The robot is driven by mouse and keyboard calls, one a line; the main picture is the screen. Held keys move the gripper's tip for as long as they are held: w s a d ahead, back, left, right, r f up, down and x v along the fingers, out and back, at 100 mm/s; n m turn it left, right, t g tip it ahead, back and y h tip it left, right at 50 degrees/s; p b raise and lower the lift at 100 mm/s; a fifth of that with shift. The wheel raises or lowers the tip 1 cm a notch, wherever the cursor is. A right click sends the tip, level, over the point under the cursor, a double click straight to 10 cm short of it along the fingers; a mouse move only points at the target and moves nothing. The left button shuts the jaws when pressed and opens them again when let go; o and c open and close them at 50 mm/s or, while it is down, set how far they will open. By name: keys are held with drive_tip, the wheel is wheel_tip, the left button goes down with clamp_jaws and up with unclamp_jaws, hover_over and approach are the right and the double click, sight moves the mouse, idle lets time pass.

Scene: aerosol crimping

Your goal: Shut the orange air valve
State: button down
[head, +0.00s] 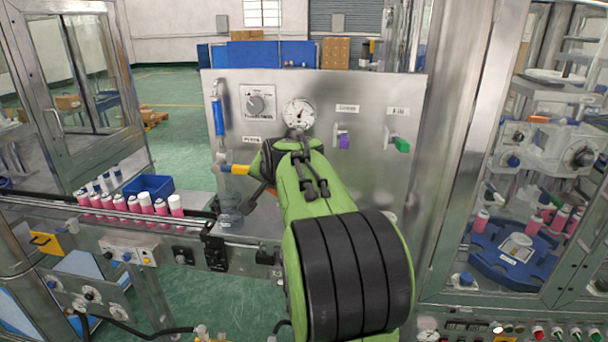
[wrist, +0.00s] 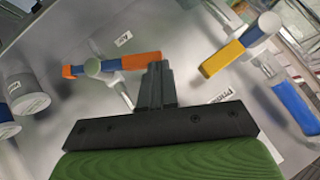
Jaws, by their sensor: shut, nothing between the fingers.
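The orange air valve shows in the wrist view, with its orange handle (wrist: 140,61) lying left to right across the upper middle. A grey hub, blue parts and a second orange end sit to its left. My gripper (wrist: 155,70) is shut and empty, its fingertips at the right end of the orange handle; I cannot tell whether they touch it. In the head view my green arm reaches to the steel panel (head: 375,100) and hides most of the orange valve. Only a small orange bit shows beside the gripper there.
A yellow-handled valve (wrist: 222,57) is to the right in the wrist view; it also shows in the head view (head: 235,169). A blue handle (head: 218,117) is above it. Purple (head: 344,142) and green (head: 402,145) valves and a gauge (head: 298,113) are on the panel. A conveyor of cans is left.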

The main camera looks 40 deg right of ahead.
drive_tip(key=shift+n+g+h, duration=0.3)
drive_tip(key=shift+g, duration=0.2)
drive_tip(key=shift+w+a+f+b, duration=0.3)
drive_tip(key=shift+w+f+b, duration=0.1)
drive_tip(key=shift+f, duration=0.25)
drive_tip(key=shift+w+a+f+b, duration=0.25)
drive_tip(key=shift+w+f+b, duration=0.15)
drive_tip(key=shift+f, duration=0.2)
drive_tip(key=shift+w+a+f+b, duration=0.3)
drive_tip(key=shift+f+b, duration=0.15)
drive_tip(key=shift+f, duration=0.2)
drive_tip(key=v, duration=1.5)
drive_tip(key=shift+s+r, duration=0.25)
drive_tip(key=shift+r, duration=0.05)
drive_tip(key=shift+a, duration=0.1)
drive_tip(key=s+a+f+n+g+y+b, duration=0.1)
drive_tip(key=s+a+f+n+y, duration=0.4)
drive_tip(key=s+a+f+n, duration=0.7)
drive_tip(key=s+a+f+g, duration=0.1)
drive_tip(key=s+a+f, duration=0.3)
drive_tip(key=s+f, duration=0.4)
drive_tip(key=shift+a+f+g+b, duration=0.3)
drive_tip(key=shift+a+f+b, duration=0.05)
drive_tip(key=shift+f+b, duration=0.05)
